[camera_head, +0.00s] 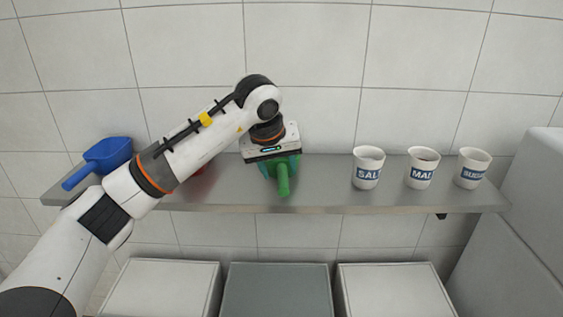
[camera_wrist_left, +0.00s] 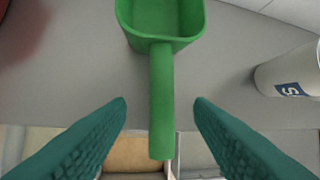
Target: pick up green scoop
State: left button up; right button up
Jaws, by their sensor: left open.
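The green scoop (camera_head: 283,182) lies on the metal shelf, its handle pointing toward the shelf's front edge. In the left wrist view the scoop's handle (camera_wrist_left: 161,100) runs down the middle, between the two fingers and apart from both, with its bowl above. My left gripper (camera_wrist_left: 160,100) is open with teal fingers, over the handle. In the head view my left wrist covers part of the scoop's bowl. My right gripper is in neither view.
A blue scoop (camera_head: 107,155) lies at the shelf's left end. A red item (camera_head: 203,168) is mostly hidden behind my left arm. Three labelled white cups, the nearest (camera_head: 368,167), stand right on the shelf (camera_head: 325,190). Bins (camera_head: 278,290) stand below.

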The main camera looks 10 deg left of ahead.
aim_at(281, 174)
pick_arm(q)
jog(key=shift+w+f, duration=0.15)
jog(key=shift+f, duration=0.1)
jog(key=p+x, duration=0.2)
jog(key=x, duration=0.2)
jog(key=shift+w+f, duration=0.25)
jog(key=shift+w, duration=0.1)
grip_shut()
